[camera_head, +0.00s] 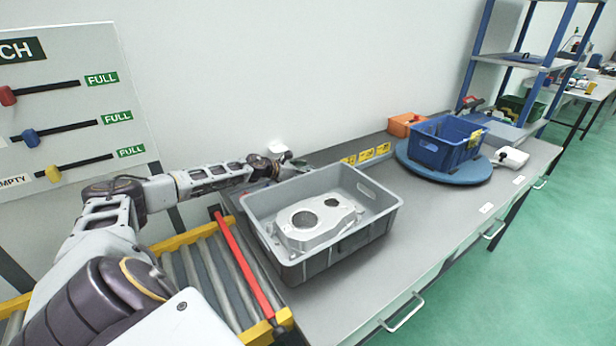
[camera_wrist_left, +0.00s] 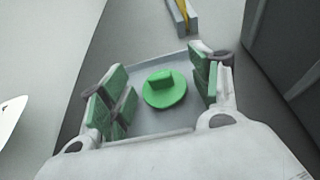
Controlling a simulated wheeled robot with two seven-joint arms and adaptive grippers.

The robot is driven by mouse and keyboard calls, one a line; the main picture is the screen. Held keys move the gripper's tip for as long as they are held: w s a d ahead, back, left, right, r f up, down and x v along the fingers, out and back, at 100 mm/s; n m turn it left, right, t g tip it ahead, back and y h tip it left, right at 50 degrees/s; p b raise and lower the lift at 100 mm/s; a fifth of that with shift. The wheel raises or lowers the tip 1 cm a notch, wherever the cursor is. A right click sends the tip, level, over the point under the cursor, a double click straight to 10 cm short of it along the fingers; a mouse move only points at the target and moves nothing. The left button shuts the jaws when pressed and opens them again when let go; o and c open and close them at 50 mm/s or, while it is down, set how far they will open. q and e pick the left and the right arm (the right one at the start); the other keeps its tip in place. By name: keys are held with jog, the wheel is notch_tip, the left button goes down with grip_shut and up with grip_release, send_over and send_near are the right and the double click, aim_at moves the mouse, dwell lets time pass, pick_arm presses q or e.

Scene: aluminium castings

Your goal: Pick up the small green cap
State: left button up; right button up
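The small green cap (camera_wrist_left: 165,89) shows in the left wrist view as a round disc with a raised block on top. It lies on a grey surface between the two green-padded fingers of my left gripper (camera_wrist_left: 161,90). The gripper is open, with a gap between each finger and the cap. In the head view my left gripper (camera_head: 284,163) is behind the grey crate's far left corner, near the wall. I cannot make out the cap in the head view. My right gripper is not in view.
The grey crate (camera_head: 262,232) holding an aluminium casting (camera_head: 318,218) stands close beside my left gripper. A roller conveyor (camera_head: 205,275) with a red bar lies left. A blue crate (camera_head: 432,150) stands on a blue round turntable (camera_head: 470,178). The bench's right front is mostly clear.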

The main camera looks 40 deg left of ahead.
pick_arm(q)
jog(key=c, duration=0.4)
jog(key=shift+c, duration=0.2)
